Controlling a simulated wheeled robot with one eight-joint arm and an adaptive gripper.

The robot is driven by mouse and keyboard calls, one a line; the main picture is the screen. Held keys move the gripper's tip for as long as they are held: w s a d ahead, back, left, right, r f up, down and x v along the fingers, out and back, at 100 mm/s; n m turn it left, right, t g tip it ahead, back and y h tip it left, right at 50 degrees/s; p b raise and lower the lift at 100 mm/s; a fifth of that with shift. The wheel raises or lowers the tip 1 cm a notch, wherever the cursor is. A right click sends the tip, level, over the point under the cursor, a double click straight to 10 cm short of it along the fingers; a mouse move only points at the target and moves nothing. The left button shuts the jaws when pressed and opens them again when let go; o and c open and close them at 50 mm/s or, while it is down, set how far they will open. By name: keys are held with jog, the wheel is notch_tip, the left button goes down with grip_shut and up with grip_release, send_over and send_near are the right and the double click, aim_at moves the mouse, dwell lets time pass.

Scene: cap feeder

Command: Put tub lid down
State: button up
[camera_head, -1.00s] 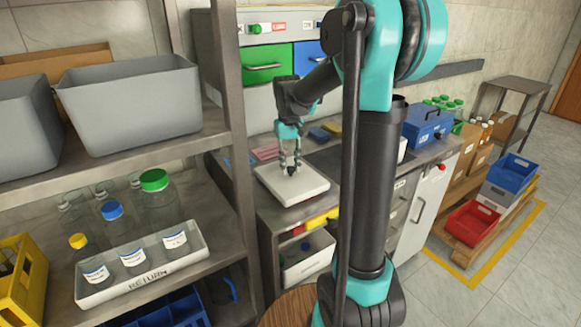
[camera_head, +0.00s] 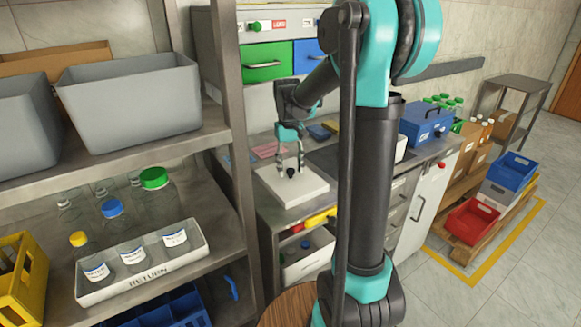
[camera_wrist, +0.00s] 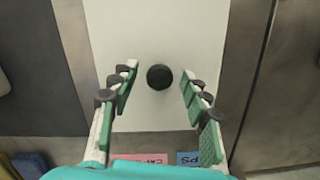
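The tub lid (camera_head: 296,190) is a white flat square slab with a small round black knob (camera_wrist: 160,77) in its middle. It lies flat on the steel counter, near the front edge. My gripper (camera_head: 290,172) is just above it, pointing down. In the wrist view my gripper (camera_wrist: 159,73) is open, with its green-padded fingers on both sides of the knob and clear gaps to it. The lid (camera_wrist: 125,25) fills the middle of that view. I cannot tell what, if anything, is under the lid.
Pink and blue labels (camera_wrist: 187,158) lie beside the lid. A dark mat (camera_head: 325,160) and a blue toolbox (camera_head: 425,125) are to the right on the counter. A steel shelf with grey bins (camera_head: 130,105) and a white RETURN tray (camera_head: 150,278) stands at left.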

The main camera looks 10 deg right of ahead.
aim_at(289, 169)
notch_tip(289, 169, up, 13)
jog(key=w, duration=0.1)
jog(key=shift+w, duration=0.25)
jog(key=shift+a+f, duration=0.1)
jog(key=shift+f, duration=0.05)
dwell(0.3)
